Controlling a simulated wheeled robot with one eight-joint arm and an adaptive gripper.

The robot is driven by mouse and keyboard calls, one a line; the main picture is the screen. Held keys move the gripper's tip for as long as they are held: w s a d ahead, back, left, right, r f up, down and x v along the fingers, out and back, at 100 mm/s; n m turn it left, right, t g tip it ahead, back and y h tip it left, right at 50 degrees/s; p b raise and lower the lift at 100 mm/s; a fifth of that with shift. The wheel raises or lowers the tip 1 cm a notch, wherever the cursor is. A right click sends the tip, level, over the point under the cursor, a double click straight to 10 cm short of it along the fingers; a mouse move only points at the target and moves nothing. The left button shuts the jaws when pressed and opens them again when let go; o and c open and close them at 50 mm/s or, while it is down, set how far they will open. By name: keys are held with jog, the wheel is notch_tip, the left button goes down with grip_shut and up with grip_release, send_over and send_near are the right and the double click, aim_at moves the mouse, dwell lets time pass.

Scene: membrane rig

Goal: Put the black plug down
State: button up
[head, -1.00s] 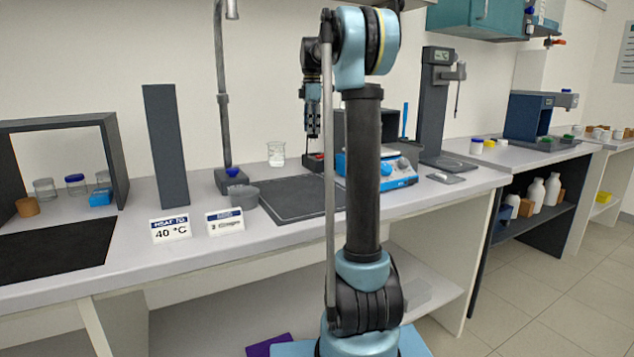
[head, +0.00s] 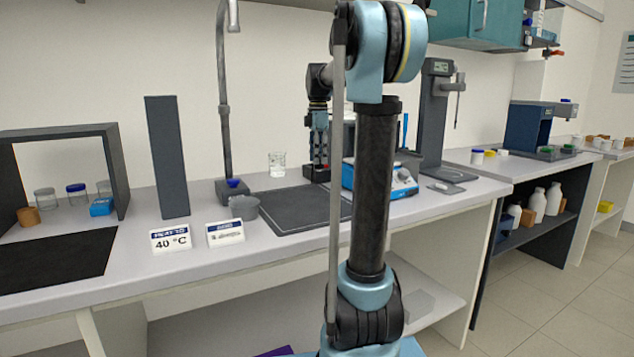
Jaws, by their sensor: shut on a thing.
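My gripper (head: 318,163) points straight down at the back of the bench, beyond the dark mat. Its fingers reach down to a small dark block with red marks (head: 316,174) and overlap it in the picture. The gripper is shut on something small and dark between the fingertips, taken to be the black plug. The plug's own outline cannot be made out against the dark fingers and block. I cannot tell whether it touches the block.
A dark mat (head: 290,212) lies in front of the gripper. A glass beaker (head: 277,164) stands to its left and a blue-and-white hotplate (head: 400,184) to its right, partly behind my arm. A grey cup (head: 244,207) and two signs (head: 170,240) stand further left.

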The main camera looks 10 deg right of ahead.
jog(key=shift+f, duration=3.4)
jog(key=o, duration=1)
jog(key=shift+f, duration=0.1)
notch_tip(320, 180, up, 12)
jog(key=shift+r, duration=0.1)
